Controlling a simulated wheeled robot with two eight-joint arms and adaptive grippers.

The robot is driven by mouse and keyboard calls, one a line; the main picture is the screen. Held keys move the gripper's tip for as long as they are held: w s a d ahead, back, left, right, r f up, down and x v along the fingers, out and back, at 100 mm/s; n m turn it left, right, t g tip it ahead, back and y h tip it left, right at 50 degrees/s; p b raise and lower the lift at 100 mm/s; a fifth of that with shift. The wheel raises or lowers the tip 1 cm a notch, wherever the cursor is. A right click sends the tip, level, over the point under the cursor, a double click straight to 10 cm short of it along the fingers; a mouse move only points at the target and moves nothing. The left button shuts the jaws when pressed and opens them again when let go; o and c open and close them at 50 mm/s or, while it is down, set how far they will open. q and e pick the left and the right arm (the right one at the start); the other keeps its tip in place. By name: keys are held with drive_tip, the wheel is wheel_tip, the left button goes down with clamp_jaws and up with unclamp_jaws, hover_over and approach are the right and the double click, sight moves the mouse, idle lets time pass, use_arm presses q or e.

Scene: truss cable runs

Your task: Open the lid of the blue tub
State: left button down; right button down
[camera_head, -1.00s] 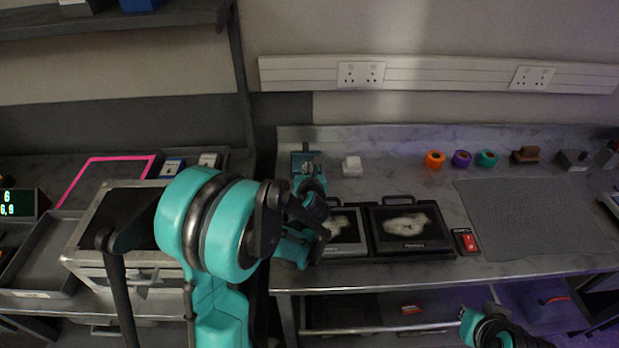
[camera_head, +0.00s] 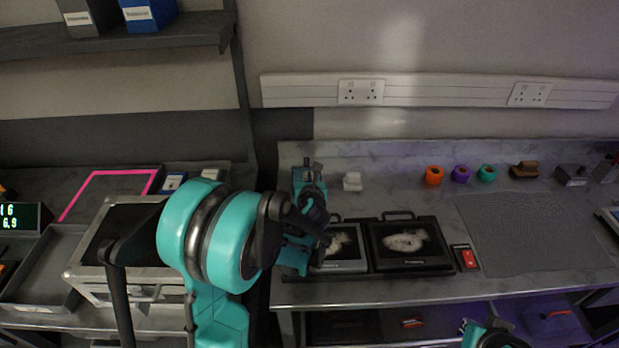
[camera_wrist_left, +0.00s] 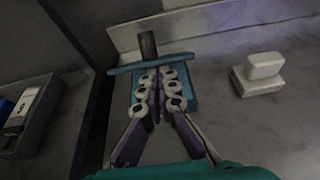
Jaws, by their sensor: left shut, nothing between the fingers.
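The blue tub (camera_wrist_left: 185,102) is a small teal-blue box, under and around my left fingers in the left wrist view. At its far edge a thin wide strip, which looks like the lid (camera_wrist_left: 181,61) seen edge-on, has a dark handle (camera_wrist_left: 147,44) pointing away from me. In the head view the tub (camera_head: 298,177) is at the left end of the bench, partly hidden by my left arm. My left gripper (camera_wrist_left: 155,84) is shut and empty, its fingertips over the tub close to the strip; contact is unclear.
A white block (camera_wrist_left: 259,73) stands right of the tub. Two black-framed panels (camera_head: 408,242) lie right of my gripper. Orange, purple and teal rings (camera_head: 434,175) stand farther right, behind a grey mat (camera_head: 530,232). A gap separates the bench from the left table.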

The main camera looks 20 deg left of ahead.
sight(309, 168)
use_arm(q)
drive_tip(key=shift+w+r, duration=0.1)
drive_tip(key=shift+r, duration=0.15)
drive_tip(key=shift+w+a+r+p, duration=0.15)
drive_tip(key=shift+w+r+p, duration=0.2)
drive_tip(key=shift+r, duration=0.15)
drive_tip(key=shift+w+a+r+p, duration=0.2)
drive_tip(key=shift+r+p, duration=0.1)
drive_tip(key=shift+r, duration=0.15)
drive_tip(key=shift+w+a+r+p, duration=0.35)
drive_tip(key=shift+w+r, duration=0.45)
drive_tip(key=shift+w+a+r, duration=0.25)
drive_tip(key=shift+w+r, duration=0.05)
drive_tip(key=shift+w, duration=0.2)
drive_tip(key=shift+w+a+r, duration=0.2)
drive_tip(key=shift+w+r, duration=0.05)
drive_tip(key=shift+w, duration=0.2)
drive_tip(key=shift+w+a+r+p, duration=0.2)
drive_tip(key=shift+w+a, duration=0.15)
drive_tip(key=shift+w, duration=0.4)
drive_tip(key=shift+w+a+r+p, duration=0.15)
drive_tip(key=shift+w+a, duration=0.2)
drive_tip(key=shift+w, duration=0.35)
drive_tip(key=shift+r, duration=0.15)
